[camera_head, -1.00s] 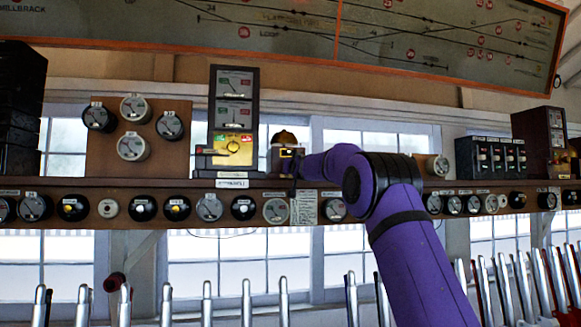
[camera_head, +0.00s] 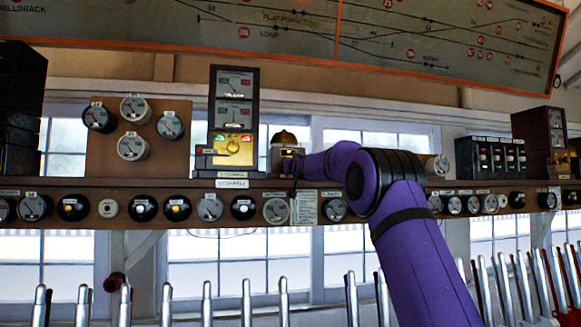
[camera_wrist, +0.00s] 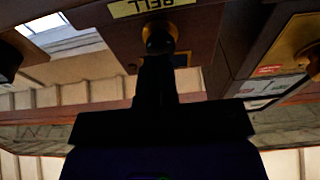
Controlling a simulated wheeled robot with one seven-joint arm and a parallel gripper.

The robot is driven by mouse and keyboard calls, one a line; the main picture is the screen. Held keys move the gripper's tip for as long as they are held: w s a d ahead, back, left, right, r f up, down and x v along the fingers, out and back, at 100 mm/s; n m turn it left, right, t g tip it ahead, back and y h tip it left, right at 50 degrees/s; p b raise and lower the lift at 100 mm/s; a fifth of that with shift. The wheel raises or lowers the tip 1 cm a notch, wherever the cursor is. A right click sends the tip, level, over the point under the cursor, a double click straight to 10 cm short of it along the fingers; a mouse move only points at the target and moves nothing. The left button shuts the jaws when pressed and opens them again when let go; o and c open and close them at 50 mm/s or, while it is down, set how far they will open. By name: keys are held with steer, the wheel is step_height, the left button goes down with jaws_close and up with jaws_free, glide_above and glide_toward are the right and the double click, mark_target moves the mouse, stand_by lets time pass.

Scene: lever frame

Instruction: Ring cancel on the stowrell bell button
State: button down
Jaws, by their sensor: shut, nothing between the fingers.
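The bell unit (camera_head: 276,160) is a small brown wooden box with a brass dome (camera_head: 284,136) on top, standing on the shelf right of the tall block instrument. A label reading STOWRELL (camera_head: 232,183) is on the shelf edge below that instrument. In the wrist view the bell button (camera_wrist: 160,32) is a round brass knob on the box's brown face, beside a yellow BELL label (camera_wrist: 152,6) seen upside down. My gripper (camera_wrist: 157,60) is shut and empty, its dark fingertips at the button and overlapping its lower part. I cannot tell whether they touch it.
The block instrument (camera_head: 233,110) with a brass plate and knob stands close to the left of the bell. The shelf (camera_head: 150,186) carries dials and plungers along its front. Several metal levers (camera_head: 246,300) stand below. A track diagram (camera_head: 440,40) hangs above.

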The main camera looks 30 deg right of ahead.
stand_by(1.2)
steer(key=shift+w, duration=0.15)
steer(key=shift+w+d, duration=0.25)
steer(key=shift+w, duration=0.35)
steer(key=shift+s, duration=0.15)
steer(key=shift+s+a, duration=0.2)
steer(key=shift+s, duration=0.4)
stand_by(1.0)
